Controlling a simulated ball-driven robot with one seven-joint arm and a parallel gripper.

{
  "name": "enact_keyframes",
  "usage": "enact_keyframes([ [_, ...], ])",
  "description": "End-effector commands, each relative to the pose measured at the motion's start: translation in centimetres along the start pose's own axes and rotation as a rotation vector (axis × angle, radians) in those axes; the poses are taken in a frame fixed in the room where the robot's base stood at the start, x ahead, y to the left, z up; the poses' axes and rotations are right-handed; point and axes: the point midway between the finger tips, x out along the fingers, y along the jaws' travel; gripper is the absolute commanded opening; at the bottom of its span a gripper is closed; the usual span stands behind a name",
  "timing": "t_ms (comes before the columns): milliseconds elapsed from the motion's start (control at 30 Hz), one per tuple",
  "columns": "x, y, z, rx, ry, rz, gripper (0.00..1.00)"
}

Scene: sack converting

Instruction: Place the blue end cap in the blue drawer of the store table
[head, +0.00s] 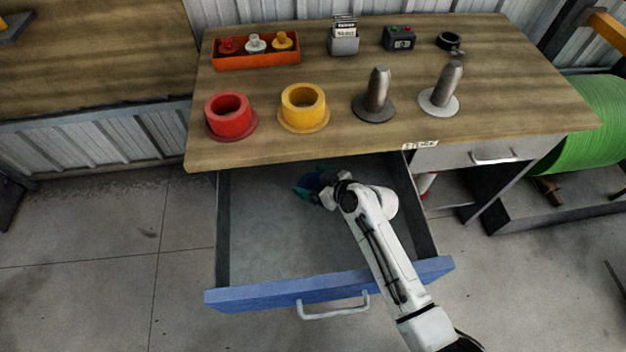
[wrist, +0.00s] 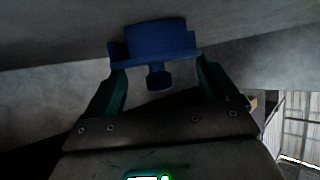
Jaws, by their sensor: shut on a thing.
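The blue drawer (head: 315,287) of the store table (head: 330,147) is pulled open, with its blue front towards me. My gripper (head: 318,189) is inside the drawer's outline, near its back and close to the table's front edge. In the wrist view my gripper (wrist: 160,85) has its two dark green fingers on either side of the blue end cap (wrist: 160,40), shut on it. The cap's small knob points back towards the wrist. In the head view the cap is dark and mostly hidden at the gripper. Whether it touches the drawer floor I cannot tell.
On the table stand a red flanged ring (head: 229,116), a yellow flanged ring (head: 304,107), two grey spindles and an orange tray (head: 256,61). A grey-fronted drawer (head: 480,152) is shut at the right. The drawer floor (head: 270,240) looks bare at the front left.

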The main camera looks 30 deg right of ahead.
Motion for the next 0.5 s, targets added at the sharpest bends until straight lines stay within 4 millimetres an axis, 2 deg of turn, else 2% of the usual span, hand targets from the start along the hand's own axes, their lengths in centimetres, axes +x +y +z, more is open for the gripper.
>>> enact_keyframes([
  [167,0.13,0.01,0.29,0.0,0.0,0.0,0.58],
  [200,0.09,0.01,0.22,0.0,0.0,0.0,0.89],
  [300,0.05,0.01,0.17,0.0,0.0,0.0,0.99],
  [500,0.05,0.01,0.16,0.0,0.0,0.0,1.0],
])
